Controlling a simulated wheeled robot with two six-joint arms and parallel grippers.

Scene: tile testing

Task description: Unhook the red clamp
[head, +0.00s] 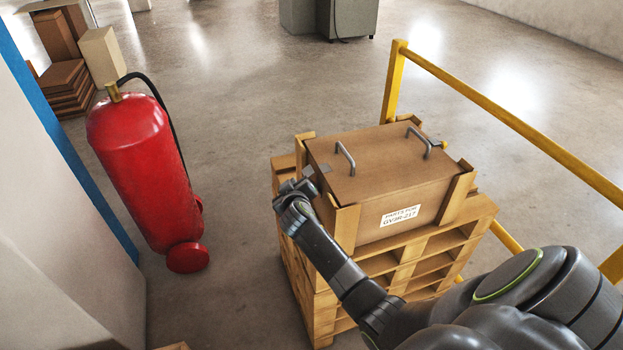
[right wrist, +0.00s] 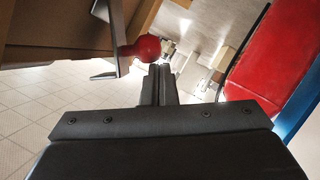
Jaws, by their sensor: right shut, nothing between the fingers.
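A brown box (head: 374,172) with two grey handles on its lid sits on stacked wooden pallets. My right gripper (head: 296,190) is at the box's left side, near a small grey metal piece at the lid edge. In the right wrist view its fingers (right wrist: 159,84) are shut and empty. A round red knob (right wrist: 143,48), seemingly part of the red clamp, shows just beyond the fingertips, beside a grey metal plate (right wrist: 106,42). I cannot tell whether fingers and knob touch. In the head view the red clamp is hidden. My left gripper is not in view.
The pallets (head: 408,262) stand on open concrete floor. A yellow railing (head: 500,118) runs behind and right of them. A red fire extinguisher (head: 140,165) stands at the left, near a white and blue panel. Cartons (head: 68,88) lie at the far left.

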